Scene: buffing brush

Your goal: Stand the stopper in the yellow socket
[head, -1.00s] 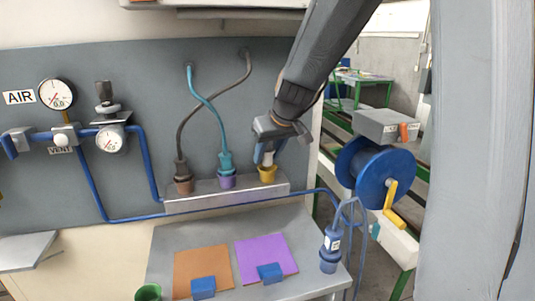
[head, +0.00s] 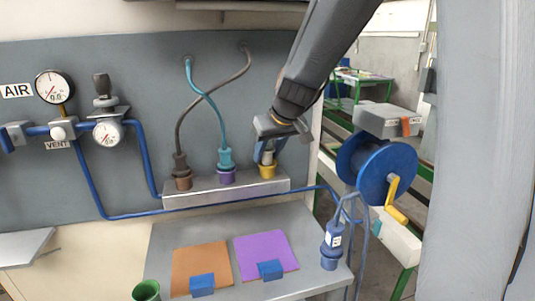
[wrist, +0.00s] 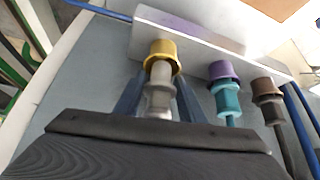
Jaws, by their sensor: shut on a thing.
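The stopper (wrist: 158,97) is a pale grey stepped piece, seen in the wrist view between my two fingers. My gripper (head: 268,152) is shut on it, at the right end of the socket strip. The stopper's end meets the mouth of the yellow socket (wrist: 161,50) and looks lined up with it. How deep it sits inside is hidden by the rim. In the head view the yellow socket (head: 267,172) is right below my gripper, and the stopper (head: 267,158) shows only partly.
The grey strip (head: 215,194) also holds a purple socket (head: 226,177) with a teal plug and a brown socket (head: 183,183) with a brown plug. Their cables cross on the wall panel. A blue reel (head: 383,175) stands to the right. Orange and purple mats lie on the shelf below.

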